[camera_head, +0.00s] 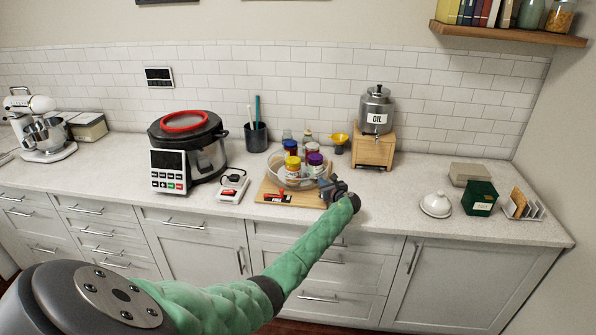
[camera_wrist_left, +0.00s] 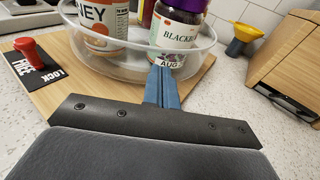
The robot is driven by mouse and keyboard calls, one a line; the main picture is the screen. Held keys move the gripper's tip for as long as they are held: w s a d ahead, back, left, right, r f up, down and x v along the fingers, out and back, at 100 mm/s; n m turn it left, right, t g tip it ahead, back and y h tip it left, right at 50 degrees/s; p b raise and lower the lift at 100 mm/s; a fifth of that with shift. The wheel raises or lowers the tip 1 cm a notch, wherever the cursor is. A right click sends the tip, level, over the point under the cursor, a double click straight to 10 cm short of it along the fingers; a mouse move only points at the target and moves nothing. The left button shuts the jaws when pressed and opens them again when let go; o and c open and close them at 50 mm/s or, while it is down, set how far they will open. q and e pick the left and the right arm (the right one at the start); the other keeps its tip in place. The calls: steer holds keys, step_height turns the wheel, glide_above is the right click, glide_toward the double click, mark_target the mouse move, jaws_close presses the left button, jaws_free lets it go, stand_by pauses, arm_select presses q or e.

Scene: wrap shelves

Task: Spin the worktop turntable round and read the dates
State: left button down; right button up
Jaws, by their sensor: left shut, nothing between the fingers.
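The turntable (camera_head: 272,178) is a clear round tray with a raised rim on a wooden board (camera_head: 262,190). It holds several jars, among them a yellow-lidded honey jar (camera_head: 292,168) and a purple-lidded jar (camera_head: 315,162). In the left wrist view the purple-lidded blackberry jar (camera_wrist_left: 178,35) shows a tag reading "AUG". A red knob (camera_wrist_left: 28,50) stands on a black plate marked FREE and LOCK, at the board's front left. My left gripper (camera_wrist_left: 162,84) is shut and empty, its fingertips at the tray's near rim; contact is unclear. My right gripper is out of view.
Right of the tray, an oil dispenser (camera_head: 377,108) stands on a wooden stand (camera_head: 373,151), with a yellow funnel (camera_head: 340,139) nearby. A cooker (camera_head: 190,145) and a small red-and-white device (camera_head: 232,186) stand left. Counter space right of the board is clear up to a white dome (camera_head: 436,205).

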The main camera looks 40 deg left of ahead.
mark_target(309, 182)
arm_select(q)
steer(key=shift+s+a+r+p, duration=0.1)
steer(key=shift+s+a+p, duration=0.15)
steer(key=shift+s+p, duration=0.25)
steer(key=shift+s+a+p, duration=0.25)
steer(key=shift+s+p, duration=0.2)
steer(key=shift+s, duration=0.1)
steer(key=shift+s, duration=0.1)
steer(key=shift+s+a+p, duration=0.55)
steer(key=shift+s+p, duration=0.25)
steer(key=shift+p, duration=0.05)
steer(key=shift+s+a, duration=0.15)
steer(key=shift+s, duration=0.05)
